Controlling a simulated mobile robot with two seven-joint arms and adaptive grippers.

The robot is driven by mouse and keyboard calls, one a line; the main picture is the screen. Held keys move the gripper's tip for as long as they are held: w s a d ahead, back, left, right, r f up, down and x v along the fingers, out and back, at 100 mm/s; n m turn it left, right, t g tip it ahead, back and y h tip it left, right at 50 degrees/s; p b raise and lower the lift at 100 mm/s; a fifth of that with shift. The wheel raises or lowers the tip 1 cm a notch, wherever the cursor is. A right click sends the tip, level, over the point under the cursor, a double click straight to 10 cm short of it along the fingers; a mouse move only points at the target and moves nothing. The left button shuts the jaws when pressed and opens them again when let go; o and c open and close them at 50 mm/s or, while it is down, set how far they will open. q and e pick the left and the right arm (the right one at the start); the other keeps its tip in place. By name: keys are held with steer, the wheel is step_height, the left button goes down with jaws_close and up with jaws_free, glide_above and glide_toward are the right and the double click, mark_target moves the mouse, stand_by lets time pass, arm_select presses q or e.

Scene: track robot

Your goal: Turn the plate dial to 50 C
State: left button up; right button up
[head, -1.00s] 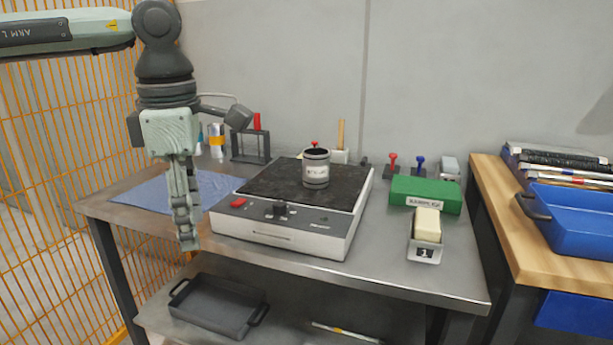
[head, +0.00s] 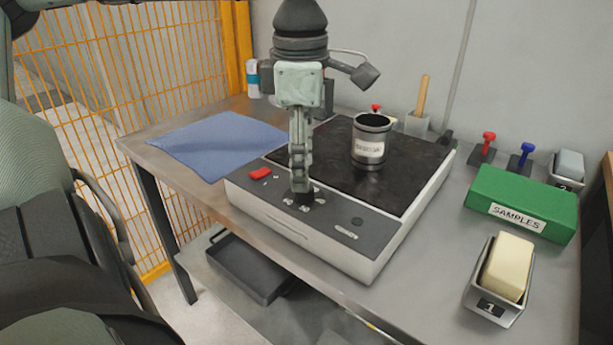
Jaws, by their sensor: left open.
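The hot plate (head: 405,183) stands on the metal bench, with a dark top and a grey front panel. Its dial (head: 305,197) is a dark knob on that panel, with pale marks around it. My left gripper (head: 301,188) points down with its fingertips right at the dial and partly covers it. It is open; I cannot tell whether the fingers touch the knob. The dial's pointer and setting are not readable. A red switch (head: 260,173) sits left of the dial. A labelled grey can (head: 370,142) stands on the plate top. My right gripper is not in view.
A blue cloth (head: 215,142) lies left of the plate. A green SAMPLES box (head: 522,203) and a small holder with a cream block (head: 508,268) stand to the right. Red and blue handled stamps (head: 487,145) are behind. A dark tray (head: 250,265) is on the lower shelf.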

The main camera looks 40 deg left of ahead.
arm_select(q)
steer(key=shift+w+f, duration=0.15)
steer(key=shift+f, duration=1.6)
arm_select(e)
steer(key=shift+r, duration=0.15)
arm_select(q)
steer(key=shift+c, duration=0.2)
jaws_close()
